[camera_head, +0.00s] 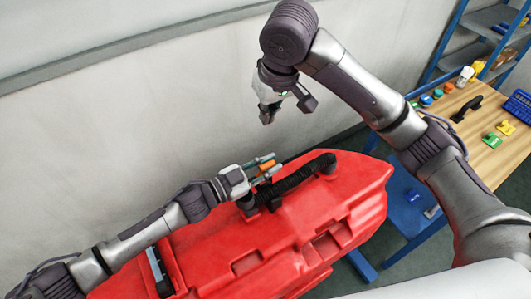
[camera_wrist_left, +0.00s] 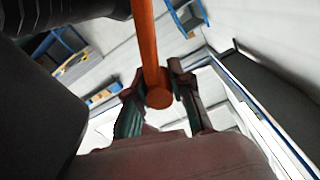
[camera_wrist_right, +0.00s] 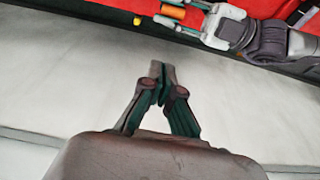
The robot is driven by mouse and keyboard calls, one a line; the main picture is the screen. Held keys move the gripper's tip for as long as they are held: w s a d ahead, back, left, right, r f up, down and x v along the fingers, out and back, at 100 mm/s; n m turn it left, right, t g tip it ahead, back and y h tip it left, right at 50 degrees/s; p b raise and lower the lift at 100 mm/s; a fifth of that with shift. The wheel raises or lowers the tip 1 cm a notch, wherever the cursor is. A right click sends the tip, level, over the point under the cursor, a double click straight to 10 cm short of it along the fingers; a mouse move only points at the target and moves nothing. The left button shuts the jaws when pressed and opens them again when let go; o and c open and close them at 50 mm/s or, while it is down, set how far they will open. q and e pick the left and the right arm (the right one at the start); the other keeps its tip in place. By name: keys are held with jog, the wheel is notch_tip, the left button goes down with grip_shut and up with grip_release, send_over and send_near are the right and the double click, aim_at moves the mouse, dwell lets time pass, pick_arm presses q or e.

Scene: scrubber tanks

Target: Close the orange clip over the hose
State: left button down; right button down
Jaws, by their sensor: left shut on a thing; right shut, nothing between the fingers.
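The orange clip (camera_head: 266,167) stands beside the black ribbed hose (camera_head: 297,180) on top of the red tank (camera_head: 325,215). My left gripper (camera_head: 270,163) is shut on the clip near the hose's left end. In the left wrist view, the clip's orange bar (camera_wrist_left: 150,50) runs between the fingertips (camera_wrist_left: 157,92), and the dark ribbed hose (camera_wrist_left: 60,8) shows at the top left. The clip stands up, not lying across the hose. My right gripper (camera_head: 272,112) hangs above and behind the tank, apart from everything. In the right wrist view its fingertips (camera_wrist_right: 162,78) meet, with nothing between them.
A pale wall (camera_head: 120,110) stands behind the tank. At the right, a wooden-topped workbench (camera_head: 493,160) holds coloured caps, a black-handled thing and small green and yellow items. A blue shelf rack (camera_head: 485,25) stands behind it. The air around the right gripper is free.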

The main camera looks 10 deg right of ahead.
jog(key=s, duration=0.1)
send_over(267, 164)
jog(key=w+a, duration=0.1)
jog(key=w, duration=0.2)
notch_tip(267, 164, down, 9)
jog(key=shift+s+d+f+n, duration=0.15)
jog(key=shift+s+f, duration=0.3)
jog(key=shift+f, duration=0.1)
jog(key=shift+s+d+f+n, duration=0.1)
jog(key=shift+s+f+n, duration=0.05)
jog(key=shift+s+f, duration=0.35)
jog(key=shift+s+d+f, duration=0.1)
jog(key=shift+s+f, duration=0.1)
jog(key=shift+f, duration=0.35)
jog(key=shift+s+f, duration=0.1)
jog(key=shift+s+d+f+t, duration=0.3)
jog(key=shift+s+f+t, duration=0.1)
jog(key=shift+s, duration=0.2)
